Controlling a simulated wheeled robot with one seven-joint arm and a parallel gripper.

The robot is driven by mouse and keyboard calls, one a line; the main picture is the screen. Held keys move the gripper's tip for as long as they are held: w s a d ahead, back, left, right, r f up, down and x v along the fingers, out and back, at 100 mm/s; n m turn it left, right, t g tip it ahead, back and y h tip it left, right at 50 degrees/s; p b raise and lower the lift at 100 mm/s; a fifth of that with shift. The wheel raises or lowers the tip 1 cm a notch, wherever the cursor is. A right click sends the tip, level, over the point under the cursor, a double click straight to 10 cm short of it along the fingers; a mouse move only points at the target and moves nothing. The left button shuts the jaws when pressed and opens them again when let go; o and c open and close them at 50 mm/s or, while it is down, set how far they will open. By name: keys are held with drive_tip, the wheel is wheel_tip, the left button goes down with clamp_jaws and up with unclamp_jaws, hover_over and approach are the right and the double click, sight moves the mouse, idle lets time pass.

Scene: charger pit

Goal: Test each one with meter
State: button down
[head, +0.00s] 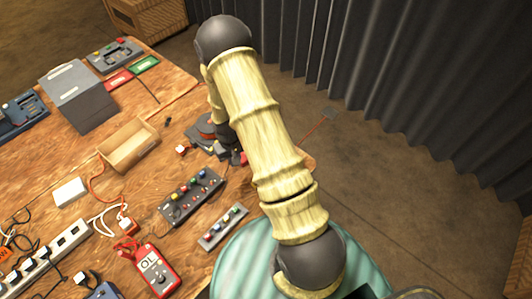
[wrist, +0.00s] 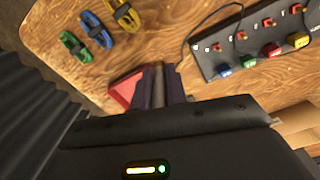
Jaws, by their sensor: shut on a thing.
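A red meter (head: 157,272) reading "OL" lies at the table's front. A red-and-white plug (head: 127,225) with curled leads is beside it. A small red-and-white piece (head: 182,150) lies right of the wooden tray. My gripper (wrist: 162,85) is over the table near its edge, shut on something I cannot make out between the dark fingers. A red flat piece (wrist: 124,88) shows beside the left finger; whether it is held I cannot tell. In the head view my arm covers much of the gripper, with dark and red shapes around it.
A black strip with coloured knobs (wrist: 255,45) lies right of my fingers; yellow (wrist: 124,16), blue (wrist: 97,30) and green (wrist: 75,47) pieces lie left. An open wooden tray (head: 130,160), grey box (head: 78,97), white box (head: 70,192) and white power strip (head: 45,258) occupy the table.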

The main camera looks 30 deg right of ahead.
drive_tip(key=s+d+f+n+b, duration=0.1)
drive_tip(key=s+d+b, duration=0.1)
drive_tip(key=d, duration=0.9)
drive_tip(key=shift+d+n+b, duration=0.25)
drive_tip(key=shift+n+b, duration=0.15)
drive_tip(key=shift+b, duration=0.4)
drive_tip(key=shift+f, duration=0.15)
drive_tip(key=shift+f+b, duration=2.3)
drive_tip(key=shift+f, duration=0.65)
drive_tip(key=shift+s, duration=0.1)
drive_tip(key=shift+a, duration=0.15)
drive_tip(key=shift+d, duration=0.2)
